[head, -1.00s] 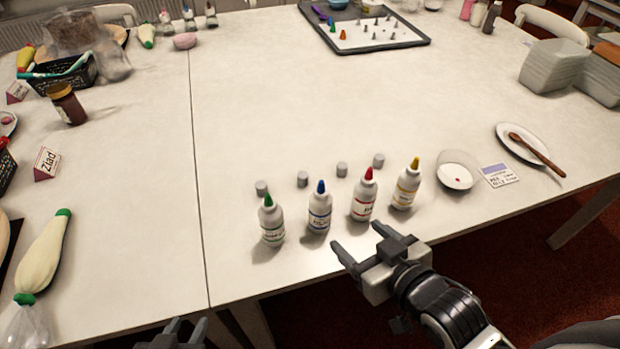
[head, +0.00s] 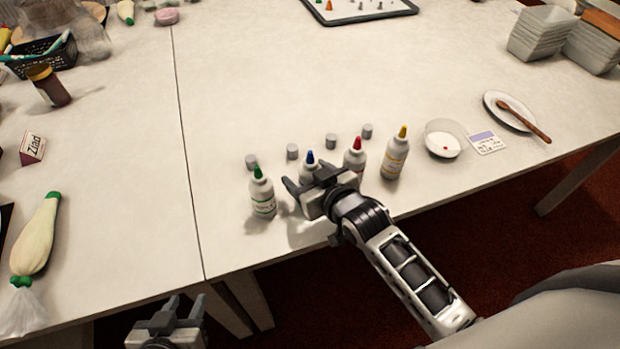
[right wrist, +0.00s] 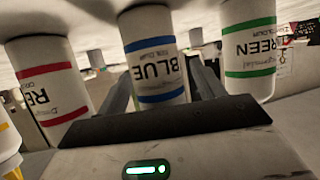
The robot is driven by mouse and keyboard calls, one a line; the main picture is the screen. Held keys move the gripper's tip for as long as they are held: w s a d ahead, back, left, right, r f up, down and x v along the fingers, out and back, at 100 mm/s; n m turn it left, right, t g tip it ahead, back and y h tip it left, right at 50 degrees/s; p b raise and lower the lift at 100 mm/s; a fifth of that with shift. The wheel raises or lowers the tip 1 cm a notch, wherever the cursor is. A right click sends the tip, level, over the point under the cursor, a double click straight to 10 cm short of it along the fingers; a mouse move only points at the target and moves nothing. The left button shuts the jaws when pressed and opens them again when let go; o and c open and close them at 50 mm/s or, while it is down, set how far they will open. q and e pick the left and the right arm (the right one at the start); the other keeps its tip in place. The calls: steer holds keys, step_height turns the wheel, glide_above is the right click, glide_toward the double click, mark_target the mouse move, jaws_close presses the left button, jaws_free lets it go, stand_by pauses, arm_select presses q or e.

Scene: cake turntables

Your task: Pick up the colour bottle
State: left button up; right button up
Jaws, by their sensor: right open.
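Four colour bottles stand upright near the table's front edge: green-tipped (head: 263,197), blue-tipped (head: 308,169), red-tipped (head: 355,158) and yellow-tipped (head: 395,160). My right gripper (head: 307,178) is open, with its fingers reaching to either side of the blue bottle. In the right wrist view the BLUE bottle (right wrist: 153,60) stands between the two fingers, the RED bottle (right wrist: 48,85) to the left and the GREEN bottle (right wrist: 249,50) to the right. In the head view the gripper hides the blue bottle's lower part. My left gripper (head: 183,302) is open and empty below the table's front edge.
Several small grey caps (head: 292,151) lie just behind the bottles. A small bowl (head: 442,143), a card (head: 486,142) and a plate with a spoon (head: 505,112) lie to the right. A piping bag (head: 36,238) lies at left. The middle of the table is clear.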

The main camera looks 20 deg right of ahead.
steer(key=shift+w+a+f, duration=0.1)
steer(key=shift+w+f, duration=0.1)
steer(key=shift+w, duration=0.2)
steer(key=shift+c, duration=0.3)
steer(key=c, duration=0.7)
steer(key=shift+r, duration=0.15)
